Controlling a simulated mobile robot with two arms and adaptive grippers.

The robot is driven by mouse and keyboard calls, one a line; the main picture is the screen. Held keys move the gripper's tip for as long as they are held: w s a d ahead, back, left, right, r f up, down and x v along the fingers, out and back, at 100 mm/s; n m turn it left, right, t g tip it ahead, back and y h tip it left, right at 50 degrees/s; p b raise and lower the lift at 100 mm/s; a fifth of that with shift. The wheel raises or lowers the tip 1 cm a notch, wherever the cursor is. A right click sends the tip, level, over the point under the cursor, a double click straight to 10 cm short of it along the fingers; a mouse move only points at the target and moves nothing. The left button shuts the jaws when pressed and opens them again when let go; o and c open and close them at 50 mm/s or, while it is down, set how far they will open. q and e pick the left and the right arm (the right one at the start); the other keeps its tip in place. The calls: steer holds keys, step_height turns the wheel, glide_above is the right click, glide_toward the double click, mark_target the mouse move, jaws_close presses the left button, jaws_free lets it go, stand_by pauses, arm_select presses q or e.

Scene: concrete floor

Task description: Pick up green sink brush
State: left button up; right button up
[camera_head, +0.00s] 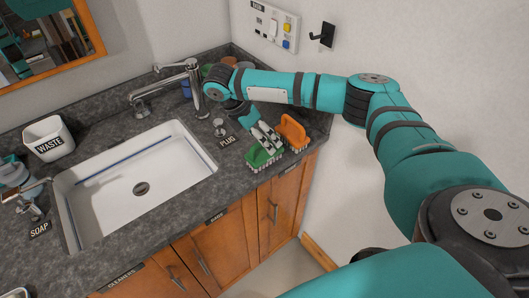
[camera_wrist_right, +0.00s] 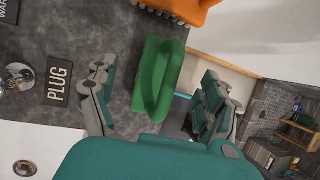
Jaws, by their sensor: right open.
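The green sink brush (camera_head: 262,158) sits on the dark counter near its front edge, right of the sink. In the right wrist view the brush (camera_wrist_right: 151,84) shows its looped handle between the two spread fingers. My right gripper (camera_head: 266,137) is open and empty, just above and behind the brush; I cannot tell whether a finger touches it. The right gripper (camera_wrist_right: 156,80) has clear gaps on both sides of the brush in the wrist view.
An orange brush (camera_head: 293,131) stands close to the right of the green one. A sink (camera_head: 185,166) with a faucet (camera_head: 195,84), a PLUG label (camera_head: 227,141) and a plug (camera_head: 219,128) lie to the left. A waste cup (camera_head: 48,138) stands at the back left. The wall is on the right.

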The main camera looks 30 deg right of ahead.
steer(key=p+x, duration=0.1)
steer(key=x, duration=0.3)
steer(key=shift+s+d+f, duration=0.15)
steer(key=shift+s+f, duration=0.05)
steer(key=shift+f, duration=0.25)
steer(key=c, duration=1.4)
arm_select(q)
steer(key=shift+s+a+r, duration=0.1)
steer(key=shift+s+r, duration=0.65)
steer(key=shift+s, duration=0.1)
arm_select(e)
steer(key=shift+c, duration=0.2)
steer(key=shift+r, duration=0.15)
steer(key=shift+w+r, duration=0.1)
steer(key=shift+r, duration=0.55)
steer(key=shift+r+b, duration=0.55)
steer(key=shift+r, duration=0.4)
arm_select(q)
steer(key=f, duration=0.1)
steer(key=f+b, duration=0.1)
steer(key=shift+s+f, duration=0.2)
steer(key=shift+f, duration=0.1)
arm_select(e)
steer(key=s+a+r, duration=0.1)
steer(key=s+a, duration=0.9)
steer(key=a, duration=0.2)
steer(key=shift+s+a+r, duration=0.2)
steer(key=shift+r, duration=0.1)
